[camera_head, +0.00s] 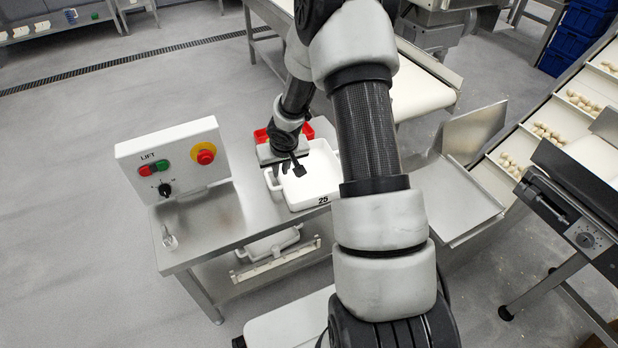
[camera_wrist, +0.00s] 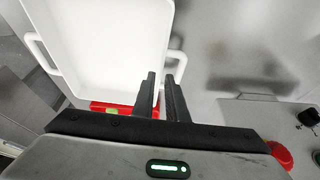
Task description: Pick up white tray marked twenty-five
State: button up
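The white tray (camera_head: 318,172), marked 25 on its near side, sits on a steel table (camera_head: 212,222) in the head view. In the wrist view the tray (camera_wrist: 105,40) fills the upper left, empty inside, with a loop handle (camera_wrist: 40,55) on its left and another handle (camera_wrist: 179,62) on its right. My gripper (camera_head: 291,168) is over the tray's left side in the head view. In the wrist view my gripper (camera_wrist: 161,76) has its two fingers apart by a narrow gap, close to the right handle. Whether they touch the handle, I cannot tell.
A control box (camera_head: 175,160) marked LIFT, with a red knob (camera_head: 204,153), stands left of the tray. A red container (camera_head: 262,135) is behind the tray. Another white tray (camera_head: 268,245) is on the lower shelf. A steel chute (camera_head: 455,195) is at the right.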

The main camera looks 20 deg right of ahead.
jog(key=b+x, duration=0.2)
jog(key=x, duration=0.3)
jog(key=shift+a+f, duration=0.1)
jog(key=shift+f, duration=0.15)
grip_shut()
jog(key=shift+r, duration=0.15)
